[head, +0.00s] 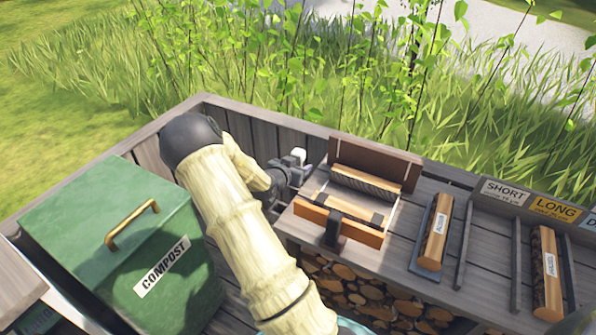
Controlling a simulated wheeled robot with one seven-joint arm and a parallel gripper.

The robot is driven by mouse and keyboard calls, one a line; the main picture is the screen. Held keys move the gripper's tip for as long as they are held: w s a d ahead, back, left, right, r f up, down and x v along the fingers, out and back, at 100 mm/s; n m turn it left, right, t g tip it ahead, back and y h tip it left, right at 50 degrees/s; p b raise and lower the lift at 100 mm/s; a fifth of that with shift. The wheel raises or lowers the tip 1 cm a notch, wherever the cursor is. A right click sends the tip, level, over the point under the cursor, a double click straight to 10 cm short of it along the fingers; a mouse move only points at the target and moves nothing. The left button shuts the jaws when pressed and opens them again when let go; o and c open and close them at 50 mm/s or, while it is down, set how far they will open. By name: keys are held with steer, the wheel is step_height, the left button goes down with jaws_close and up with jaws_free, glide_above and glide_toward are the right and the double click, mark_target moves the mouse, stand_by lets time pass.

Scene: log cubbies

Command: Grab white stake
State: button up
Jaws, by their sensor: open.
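My gripper (293,165) is open at the left end of the wooden bench, just left of the wooden tray. A small white piece (299,153) shows at its fingertips. It may be the top of the white stake, but it is too small to be sure. I cannot tell whether the fingers touch it. My arm and gripper hide what lies below.
A wooden tray (345,232) with a dark ridged roller stands right of my gripper. Labelled logs (435,232) (546,272) lie in slots by the SHORT (505,192) and LONG (556,209) signs. A green compost bin (75,215) stands left.

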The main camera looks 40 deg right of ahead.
jaws_close()
stand_by(0.3)
steer(key=shift+r, duration=0.1)
step_height(320, 180, up, 10)
steer(key=p, duration=0.3)
stand_by(0.5)
